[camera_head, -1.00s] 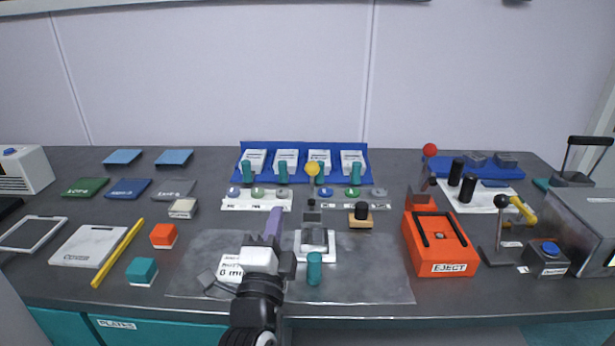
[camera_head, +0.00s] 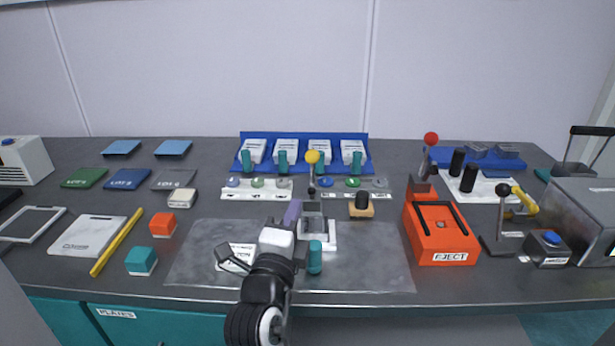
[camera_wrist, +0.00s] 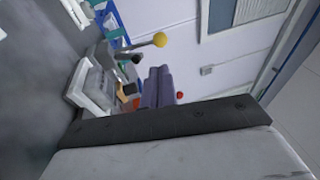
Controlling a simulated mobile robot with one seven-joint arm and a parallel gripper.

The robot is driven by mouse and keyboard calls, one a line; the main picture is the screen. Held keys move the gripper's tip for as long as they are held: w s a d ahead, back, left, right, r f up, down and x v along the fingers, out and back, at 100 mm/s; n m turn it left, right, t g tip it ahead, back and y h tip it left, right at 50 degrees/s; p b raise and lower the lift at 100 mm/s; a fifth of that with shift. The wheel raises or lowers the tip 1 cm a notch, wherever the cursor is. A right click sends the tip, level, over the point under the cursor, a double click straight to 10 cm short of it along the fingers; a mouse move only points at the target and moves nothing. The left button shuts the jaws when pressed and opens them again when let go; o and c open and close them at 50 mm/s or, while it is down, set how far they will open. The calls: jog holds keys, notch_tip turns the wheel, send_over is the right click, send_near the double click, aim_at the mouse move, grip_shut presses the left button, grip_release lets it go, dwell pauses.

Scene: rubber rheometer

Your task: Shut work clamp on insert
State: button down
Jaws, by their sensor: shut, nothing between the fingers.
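The work clamp has a white base (camera_head: 331,240) with a grey block (camera_head: 312,226) on it, on the grey mat in the middle of the bench. A lever with a yellow ball (camera_head: 312,157) stands upright at its back. I cannot make out the insert as a separate piece. My gripper (camera_head: 293,212) is shut and empty, with lilac fingers, just left of the grey block. In the wrist view, the fingers (camera_wrist: 157,88) are together. The yellow ball (camera_wrist: 160,39) shows beyond them, and the clamp (camera_wrist: 92,85) is at their left, apart from them.
A black-topped wooden block (camera_head: 361,206) is behind right. The orange eject unit (camera_head: 440,236) stands farther right. A button strip (camera_head: 257,194) lies behind. The mat's right part is clear.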

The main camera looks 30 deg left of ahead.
jog(key=p, duration=0.4)
send_near(309, 161)
jog(key=x, duration=0.5)
jog(key=shift+w+d+r, duration=0.15)
jog(key=shift+w+d, duration=0.05)
jog(key=shift+p+x, duration=0.4)
jog(key=shift+x, duration=0.4)
jog(key=shift+f, duration=0.2)
jog(key=shift+a+r, duration=0.2)
jog(key=shift+a, duration=0.05)
